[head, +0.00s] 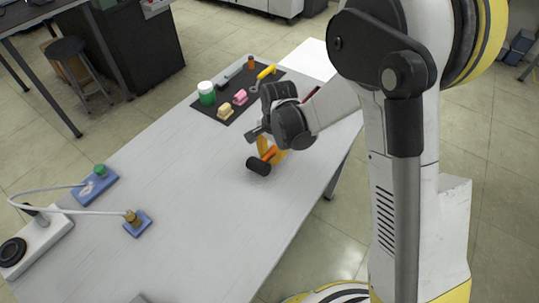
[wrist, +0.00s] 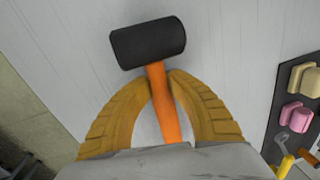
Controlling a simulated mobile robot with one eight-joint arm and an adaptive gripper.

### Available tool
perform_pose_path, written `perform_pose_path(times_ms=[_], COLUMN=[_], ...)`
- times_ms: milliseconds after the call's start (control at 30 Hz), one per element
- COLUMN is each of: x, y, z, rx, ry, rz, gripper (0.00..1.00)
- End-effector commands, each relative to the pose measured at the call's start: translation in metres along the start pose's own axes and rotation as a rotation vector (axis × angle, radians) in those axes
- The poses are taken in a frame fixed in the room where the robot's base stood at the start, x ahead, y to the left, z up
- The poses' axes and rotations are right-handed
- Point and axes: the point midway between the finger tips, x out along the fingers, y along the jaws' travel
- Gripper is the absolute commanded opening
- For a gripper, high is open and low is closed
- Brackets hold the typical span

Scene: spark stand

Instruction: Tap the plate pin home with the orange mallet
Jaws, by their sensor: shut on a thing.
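My gripper (head: 268,146) is shut on the orange handle of the mallet (head: 258,166), over the middle of the grey table. In the wrist view the tan fingers of my gripper (wrist: 160,77) close around the handle just below the black mallet head (wrist: 148,42). I cannot tell how far the head is above the table. At the left of the head view a brass-coloured pin (head: 131,216) stands upright on a small blue plate (head: 141,227). The mallet is well up and right of it, apart from it. A second blue plate (head: 93,192) carries a green knob (head: 100,170).
A white unit (head: 37,240) with a black disc sits at the table's left end; a pale cable (head: 85,211) arcs near both blue plates. The table between is clear.

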Motion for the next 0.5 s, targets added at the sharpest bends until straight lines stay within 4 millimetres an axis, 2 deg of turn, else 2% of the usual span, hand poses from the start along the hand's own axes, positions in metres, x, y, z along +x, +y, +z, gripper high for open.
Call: perform_pose_path(times_ms=[400, 433, 500], x=[0.0092, 0.0092, 0.0085], y=[0.0010, 0.0010, 0.0009], z=[0.0000, 0.0000, 0.0000], rx=[0.000, 0.000, 0.000], ry=[0.000, 0.000, 0.000], rz=[0.000, 0.000, 0.000], gripper=[0.00, 0.21, 0.43])
